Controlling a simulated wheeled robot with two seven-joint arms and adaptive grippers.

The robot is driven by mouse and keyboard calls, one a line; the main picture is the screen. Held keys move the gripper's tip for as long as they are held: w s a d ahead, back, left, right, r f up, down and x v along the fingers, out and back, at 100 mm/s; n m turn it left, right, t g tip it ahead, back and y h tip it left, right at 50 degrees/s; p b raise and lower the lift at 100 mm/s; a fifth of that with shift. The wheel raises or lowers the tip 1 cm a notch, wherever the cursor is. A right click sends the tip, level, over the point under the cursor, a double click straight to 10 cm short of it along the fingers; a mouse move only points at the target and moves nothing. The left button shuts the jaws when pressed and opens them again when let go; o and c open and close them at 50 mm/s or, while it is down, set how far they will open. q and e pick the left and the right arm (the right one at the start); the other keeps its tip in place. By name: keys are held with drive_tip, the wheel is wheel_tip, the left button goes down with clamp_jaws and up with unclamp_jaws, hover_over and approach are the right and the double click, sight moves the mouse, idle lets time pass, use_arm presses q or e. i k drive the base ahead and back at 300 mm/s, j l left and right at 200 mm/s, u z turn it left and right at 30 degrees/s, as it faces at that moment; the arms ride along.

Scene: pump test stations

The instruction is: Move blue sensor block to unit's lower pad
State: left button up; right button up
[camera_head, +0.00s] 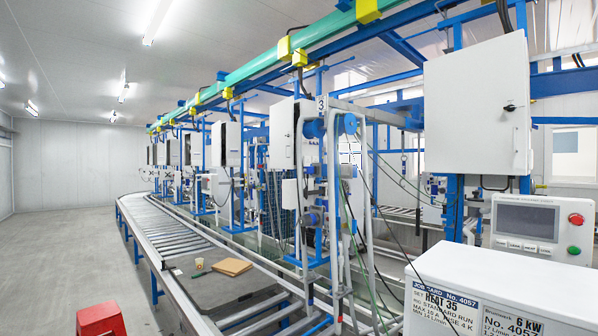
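I cannot make out a blue sensor block with certainty; several small blue fittings (314,128) sit on the test station marked 3. A white unit (480,262) with job card labels, reading No. 4057, HEAT 35 and 6 kW, stands at the lower right, cut off by the frame edge. No lower pad can be told on it. Neither of my grippers is in view.
A roller conveyor (172,235) runs along the stations, with a dark board (215,290) bearing a brown flat piece (232,267) and a small cup (199,263). A red stool (101,320) stands at left. A control panel (540,228) is at right.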

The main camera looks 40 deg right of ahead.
sight(312, 169)
drive_tip(key=i, duration=3.75)
drive_tip(key=z, duration=1.75)
drive_tip(key=i+j, duration=0.05)
